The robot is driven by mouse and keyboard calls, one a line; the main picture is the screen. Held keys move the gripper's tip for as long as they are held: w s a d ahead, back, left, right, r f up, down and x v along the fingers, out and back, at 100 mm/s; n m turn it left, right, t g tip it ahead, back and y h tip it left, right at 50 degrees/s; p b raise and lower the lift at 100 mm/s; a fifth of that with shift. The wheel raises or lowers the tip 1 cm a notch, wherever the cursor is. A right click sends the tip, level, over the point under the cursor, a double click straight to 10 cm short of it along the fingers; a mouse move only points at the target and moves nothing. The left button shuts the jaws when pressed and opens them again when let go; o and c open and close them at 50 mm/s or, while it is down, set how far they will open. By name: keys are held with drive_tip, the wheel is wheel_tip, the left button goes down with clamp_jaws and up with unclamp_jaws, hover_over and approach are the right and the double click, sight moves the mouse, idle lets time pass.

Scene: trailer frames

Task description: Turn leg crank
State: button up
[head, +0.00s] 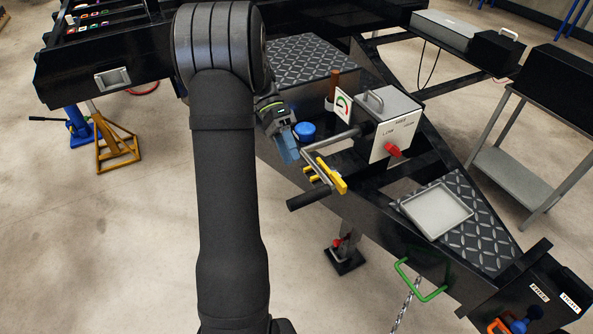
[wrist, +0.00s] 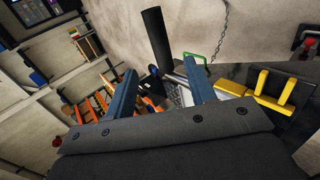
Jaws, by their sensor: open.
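The leg crank has a grey metal bar and a black grip (head: 309,197). It comes out of a light grey gearbox (head: 391,128) with a red knob and is marked LOW. My gripper (head: 287,149) is left of and above the grip in the head view, its blue fingers apart. In the wrist view my gripper (wrist: 160,85) is open, and the black grip (wrist: 157,40) shows beyond and between the fingers. I see no finger closed on the crank. My own arm hides part of the frame at left.
A yellow bracket (head: 330,176) sits close by the crank bar. A shallow tray (head: 437,210) lies on the tread plate at right. A green handle (head: 420,281) sticks out at the front edge.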

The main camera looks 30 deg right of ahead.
drive_tip(key=shift+v, duration=1.1)
drive_tip(key=shift+c, duration=0.2)
